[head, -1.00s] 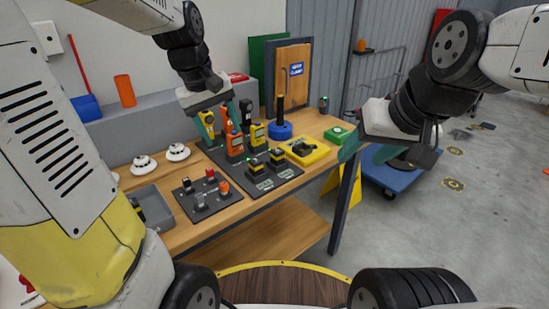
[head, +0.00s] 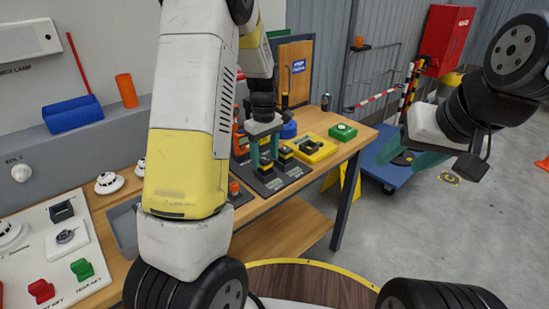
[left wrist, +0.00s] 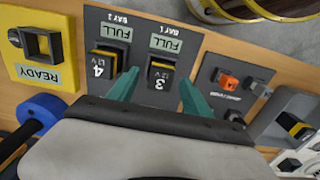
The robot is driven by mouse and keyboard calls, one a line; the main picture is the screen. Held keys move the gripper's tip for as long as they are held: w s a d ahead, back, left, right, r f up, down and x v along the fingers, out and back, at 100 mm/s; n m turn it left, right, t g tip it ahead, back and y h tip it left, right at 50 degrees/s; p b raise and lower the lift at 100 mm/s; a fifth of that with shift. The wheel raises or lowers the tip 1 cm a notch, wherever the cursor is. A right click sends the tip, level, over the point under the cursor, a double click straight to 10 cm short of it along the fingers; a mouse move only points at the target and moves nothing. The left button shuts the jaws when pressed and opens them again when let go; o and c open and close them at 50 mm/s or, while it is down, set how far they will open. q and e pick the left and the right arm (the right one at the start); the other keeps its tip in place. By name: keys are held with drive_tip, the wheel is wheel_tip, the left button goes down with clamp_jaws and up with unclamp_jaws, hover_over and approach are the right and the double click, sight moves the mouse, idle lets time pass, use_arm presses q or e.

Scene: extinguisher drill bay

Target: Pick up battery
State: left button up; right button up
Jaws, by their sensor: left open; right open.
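Two black batteries with yellow bands stand in a dark two-bay charger (left wrist: 185,22) on the bench. Battery 3 (left wrist: 160,76) is in bay 1 and battery 4 (left wrist: 107,58) in bay 2, both beside displays reading FULL. In the head view, battery 3 (head: 265,168) is the nearer one and battery 4 (head: 286,154) the farther. My left gripper (head: 265,152) is open, pointing down over battery 3. In the left wrist view its teal fingers (left wrist: 158,78) lie either side of battery 3; contact cannot be told. My right gripper (head: 408,162) is open and empty, right of the bench.
A yellow READY box (left wrist: 38,45) is beside battery 4. A grey tray (left wrist: 278,103) holds another yellow-banded black item. A green-topped box (head: 343,132) stands near the bench's right end. A blue cart (head: 395,172) is on the floor.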

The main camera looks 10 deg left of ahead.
use_arm(q)
wheel_tip(320, 180, down, 2)
drive_tip(key=shift+f, duration=0.25)
clamp_jaws()
drive_tip(key=shift+r, duration=0.15)
